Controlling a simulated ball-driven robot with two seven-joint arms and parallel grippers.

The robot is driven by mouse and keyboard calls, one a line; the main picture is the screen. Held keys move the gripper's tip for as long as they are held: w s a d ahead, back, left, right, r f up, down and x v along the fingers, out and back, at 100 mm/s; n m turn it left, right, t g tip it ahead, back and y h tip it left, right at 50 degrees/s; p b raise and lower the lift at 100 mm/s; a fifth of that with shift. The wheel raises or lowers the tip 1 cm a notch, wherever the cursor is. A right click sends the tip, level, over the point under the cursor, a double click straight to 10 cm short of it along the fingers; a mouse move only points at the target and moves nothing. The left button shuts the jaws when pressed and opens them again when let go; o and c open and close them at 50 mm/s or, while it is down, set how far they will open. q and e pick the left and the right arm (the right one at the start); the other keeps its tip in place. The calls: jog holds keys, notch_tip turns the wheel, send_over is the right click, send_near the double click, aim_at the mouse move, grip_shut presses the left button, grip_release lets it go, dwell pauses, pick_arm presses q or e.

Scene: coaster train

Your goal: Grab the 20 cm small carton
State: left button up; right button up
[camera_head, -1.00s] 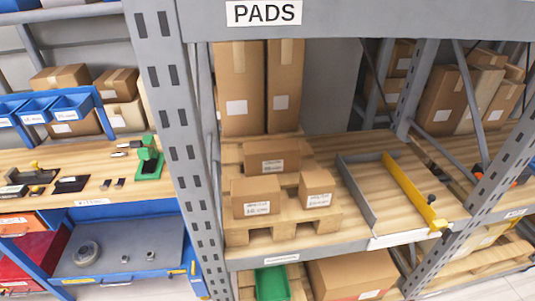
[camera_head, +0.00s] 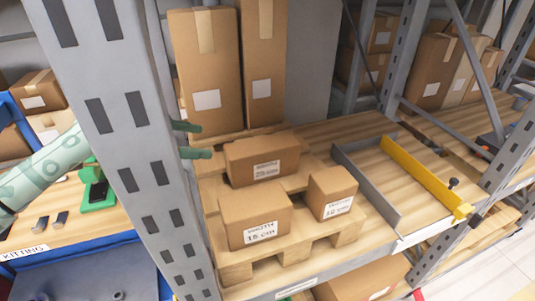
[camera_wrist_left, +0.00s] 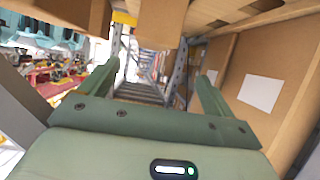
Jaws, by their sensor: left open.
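The small carton whose blurred label seems to read 20 cm (camera_head: 251,163) stands on a wooden pallet (camera_head: 236,270), behind two other small cartons. My left gripper (camera_head: 205,140) is open. Its fingertips show past the grey upright, left of this carton and slightly above it, apart from it. The rest of the gripper is hidden behind the upright. In the left wrist view the open fingers (camera_wrist_left: 158,70) have nothing between them. Small cartons (camera_wrist_left: 160,22) hang into that view from the top; I cannot tell which is which. My right gripper is not in view.
In front stand a carton marked about 15 cm (camera_head: 256,217) and a 12 cm carton (camera_head: 332,191). Tall cartons (camera_head: 208,75) stand behind. The grey upright (camera_head: 125,120) is close to my left arm. A yellow rail (camera_head: 425,178) edges the clear board at right.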

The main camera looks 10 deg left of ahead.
pick_arm(q)
jog(key=d+r, duration=0.2)
send_near(261, 144)
jog(key=w+d, duration=0.1)
jog(key=d+f, duration=0.1)
jog(key=shift+w+d+m+h, duration=0.3)
jog(key=shift+w+d, duration=0.05)
jog(key=shift+w, duration=0.05)
jog(key=shift+w+d+f+g, duration=0.25)
jog(key=shift+d+f+g, duration=0.05)
jog(key=shift+d, duration=0.15)
jog(key=x, duration=0.2)
jog(key=b+x, duration=0.1)
jog(key=x, duration=0.1)
jog(key=shift+w+a+f, duration=0.15)
jog(key=shift+w+a, duration=0.1)
jog(key=shift+w+d+f, duration=0.1)
jog(key=shift+w+d, duration=0.1)
jog(key=shift+d, duration=0.1)
jog(key=shift+s, duration=0.1)
jog(key=shift+c, duration=0.6)
grip_shut()
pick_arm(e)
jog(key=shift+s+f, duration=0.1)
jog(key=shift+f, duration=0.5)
